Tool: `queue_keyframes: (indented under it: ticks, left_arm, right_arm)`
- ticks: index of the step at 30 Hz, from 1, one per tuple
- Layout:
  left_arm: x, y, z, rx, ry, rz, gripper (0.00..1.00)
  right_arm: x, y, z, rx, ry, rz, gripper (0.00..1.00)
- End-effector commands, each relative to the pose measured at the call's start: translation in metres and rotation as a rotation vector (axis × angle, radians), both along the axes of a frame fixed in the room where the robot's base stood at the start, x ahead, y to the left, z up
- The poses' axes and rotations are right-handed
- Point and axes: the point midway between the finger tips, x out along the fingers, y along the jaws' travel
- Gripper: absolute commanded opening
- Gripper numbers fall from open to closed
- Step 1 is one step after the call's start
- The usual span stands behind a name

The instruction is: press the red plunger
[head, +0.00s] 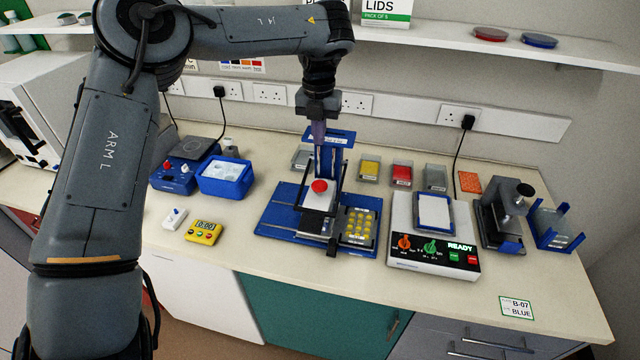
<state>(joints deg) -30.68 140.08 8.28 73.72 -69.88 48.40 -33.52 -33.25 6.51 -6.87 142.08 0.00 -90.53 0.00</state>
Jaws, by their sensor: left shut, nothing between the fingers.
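The red plunger (320,186) is a round red knob on top of the pipetting stand (275,220), which has a blue base in the middle of the bench. My left gripper (318,140) points down just above and behind the plunger in the picture, with its fingers shut and empty. A gap shows between the fingertips and the red knob, so they look apart. The exact depth between them is hard to tell. A plate with yellow wells (360,226) sits on the blue base, right of the plunger. My right gripper is not in view.
Left stand a blue box (226,178), a blue device with a red knob (175,176) and a yellow timer (204,232). Right is a white machine (434,257) reading READY. Small trays (370,169) line the back. The bench's front right is mostly clear.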

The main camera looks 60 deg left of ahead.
Motion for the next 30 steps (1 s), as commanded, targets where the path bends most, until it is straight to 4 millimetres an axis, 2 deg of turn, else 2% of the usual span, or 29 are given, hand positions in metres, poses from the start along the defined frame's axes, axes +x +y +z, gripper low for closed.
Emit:
queue_keyframes:
  ticks: [12, 17, 23, 30]
  left_arm:
    - [0.0, 0.001, -0.002, -0.002, -0.001, 0.001, 0.0]
    - [-0.001, 0.0, -0.01, -0.005, 0.001, 0.0, 0.0]
    - [-0.001, 0.0, -0.037, -0.006, 0.001, 0.001, 0.0]
    - [-0.001, 0.001, -0.082, -0.005, 0.002, 0.001, 0.0]
  right_arm:
    - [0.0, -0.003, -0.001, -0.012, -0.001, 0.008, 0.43]
    - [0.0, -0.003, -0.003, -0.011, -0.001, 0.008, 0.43]
    - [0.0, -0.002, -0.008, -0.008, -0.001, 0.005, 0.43]
    - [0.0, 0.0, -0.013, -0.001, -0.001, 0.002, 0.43]
